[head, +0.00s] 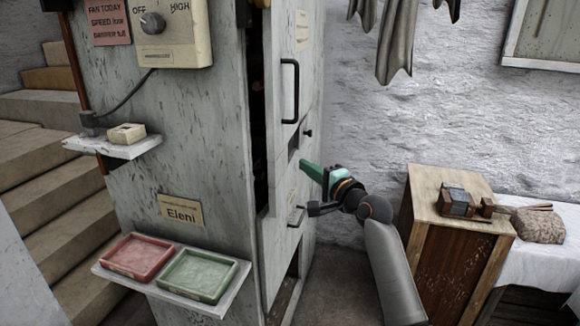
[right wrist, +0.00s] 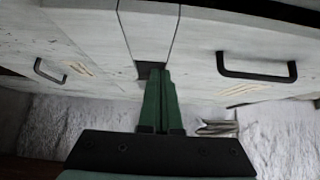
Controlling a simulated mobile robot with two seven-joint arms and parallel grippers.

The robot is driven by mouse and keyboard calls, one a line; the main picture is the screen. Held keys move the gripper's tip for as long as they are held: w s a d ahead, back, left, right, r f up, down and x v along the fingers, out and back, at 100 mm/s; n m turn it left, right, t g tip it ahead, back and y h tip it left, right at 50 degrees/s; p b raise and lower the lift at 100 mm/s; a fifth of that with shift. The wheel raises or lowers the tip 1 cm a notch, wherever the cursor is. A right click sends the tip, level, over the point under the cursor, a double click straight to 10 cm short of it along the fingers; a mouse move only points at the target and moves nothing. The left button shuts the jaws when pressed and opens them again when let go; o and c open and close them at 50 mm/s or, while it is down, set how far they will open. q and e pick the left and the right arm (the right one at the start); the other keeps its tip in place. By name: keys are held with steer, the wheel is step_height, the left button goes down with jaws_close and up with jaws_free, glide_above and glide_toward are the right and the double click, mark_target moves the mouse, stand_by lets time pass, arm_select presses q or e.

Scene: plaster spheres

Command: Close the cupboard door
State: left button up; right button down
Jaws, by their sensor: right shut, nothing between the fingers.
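The tall pale cupboard (head: 185,120) stands at the centre left in the head view. Its upper door (head: 304,70) has a long black handle (head: 290,92) and stands slightly ajar, with a dark gap along its left edge. The handle also shows in the right wrist view (right wrist: 256,68). My right gripper (head: 306,168) has green fingers, shut and empty, beside the cupboard front, just below the upper door. In the right wrist view its fingertips (right wrist: 157,75) are near a dark recess between the panels; I cannot tell whether they touch. My left gripper is not in view.
A lower front with a small handle (head: 296,216) is below my gripper. A shelf with a red tray (head: 138,256) and a green tray (head: 197,275) juts from the cupboard's side. A wooden cabinet (head: 455,250) stands at the right, beside my arm. Grey cloths (head: 395,45) hang above.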

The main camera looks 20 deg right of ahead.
steer(key=shift+w+a, duration=0.65)
steer(key=shift+a, duration=0.3)
steer(key=shift+w+a, duration=0.6)
steer(key=shift+a, duration=0.3)
